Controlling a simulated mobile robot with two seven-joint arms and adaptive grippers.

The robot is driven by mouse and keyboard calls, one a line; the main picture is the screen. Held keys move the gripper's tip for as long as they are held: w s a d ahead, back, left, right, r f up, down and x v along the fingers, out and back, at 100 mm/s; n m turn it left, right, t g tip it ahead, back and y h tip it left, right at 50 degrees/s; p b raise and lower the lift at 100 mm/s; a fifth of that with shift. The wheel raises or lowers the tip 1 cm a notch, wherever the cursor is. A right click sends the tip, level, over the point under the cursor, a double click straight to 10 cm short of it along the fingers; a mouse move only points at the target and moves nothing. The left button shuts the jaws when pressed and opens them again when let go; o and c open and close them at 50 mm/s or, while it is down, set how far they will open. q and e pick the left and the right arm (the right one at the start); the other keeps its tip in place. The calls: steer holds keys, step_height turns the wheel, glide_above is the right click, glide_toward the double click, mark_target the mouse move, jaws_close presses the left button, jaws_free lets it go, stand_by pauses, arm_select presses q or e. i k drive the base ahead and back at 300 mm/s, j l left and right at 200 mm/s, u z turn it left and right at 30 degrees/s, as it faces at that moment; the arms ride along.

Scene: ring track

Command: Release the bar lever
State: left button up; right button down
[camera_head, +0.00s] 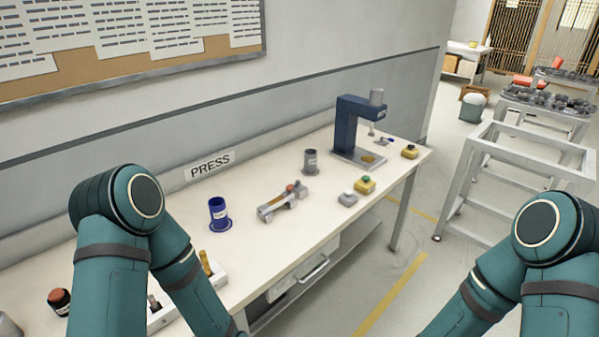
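A grey metal fixture with a bar and a reddish knob (282,201) sits on the middle of the bench; it looks like the one with the bar lever, but its exact lever position is too small to tell. A blue press (347,125) with a grey cylinder on top stands farther back at the right end of the bench. My left and right arms come in from the lower left and lower right. Both forearms run out of the bottom of the picture, so neither gripper is in view.
The pale bench (262,246) also holds a blue cup (219,214), a grey cup (310,161), yellow button boxes (365,185), a grey button box (347,198) and a dark red-topped jar (59,300). A metal frame table (505,180) stands to the right across the floor.

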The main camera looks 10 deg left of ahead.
mark_target(298, 182)
steer(key=i+l, duration=0.25)
steer(key=i, duration=0.25)
steer(key=i+l, duration=0.3)
steer(key=i, duration=0.2)
